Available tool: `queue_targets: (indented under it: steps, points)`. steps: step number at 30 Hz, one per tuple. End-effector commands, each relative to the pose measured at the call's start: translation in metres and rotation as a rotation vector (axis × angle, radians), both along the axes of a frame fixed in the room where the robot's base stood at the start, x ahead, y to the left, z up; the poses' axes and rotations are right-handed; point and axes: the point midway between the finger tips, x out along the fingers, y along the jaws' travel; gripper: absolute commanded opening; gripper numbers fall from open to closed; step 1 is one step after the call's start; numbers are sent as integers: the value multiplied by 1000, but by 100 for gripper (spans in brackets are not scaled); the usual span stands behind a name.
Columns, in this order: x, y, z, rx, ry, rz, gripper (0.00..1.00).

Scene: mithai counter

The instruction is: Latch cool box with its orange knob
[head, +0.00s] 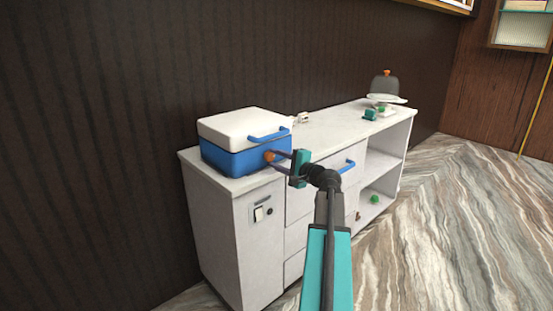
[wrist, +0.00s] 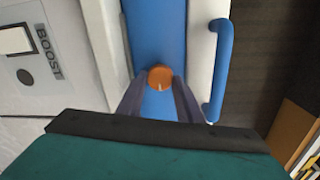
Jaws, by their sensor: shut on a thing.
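The cool box has a blue body (head: 225,161) and a white lid (head: 235,124), and stands on the left end of the counter. The lid lies down on the body, with a blue handle (head: 268,135) on its front. The orange knob (head: 268,156) is on the blue front face. It also shows in the wrist view (wrist: 160,78), with a small pale mark on it. My gripper (head: 275,160) reaches the knob from the front, its two fingers on either side of it. In the wrist view my gripper (wrist: 160,88) is shut on the knob.
The white counter (head: 330,123) runs to the back right, with drawers and open shelves. A panel marked BOOST (wrist: 35,50) with a switch is on its front left. A domed stand (head: 385,88) and a small teal block (head: 370,114) are at the far end. The floor at right is clear.

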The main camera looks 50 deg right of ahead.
Motion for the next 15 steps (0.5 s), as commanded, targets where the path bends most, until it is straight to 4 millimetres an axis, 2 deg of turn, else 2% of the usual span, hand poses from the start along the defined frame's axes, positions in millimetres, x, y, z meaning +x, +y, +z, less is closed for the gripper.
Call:
queue_targets:
  steps: [6, 7, 10, 15]
  points:
    - [0, 0, 0, 2, 0, 1, 10]
    - [0, 0, 0, 2, 0, 1, 34]
    - [0, 0, 0, 2, 0, 1, 51]
    - [0, 0, 0, 1, 0, 0, 51]
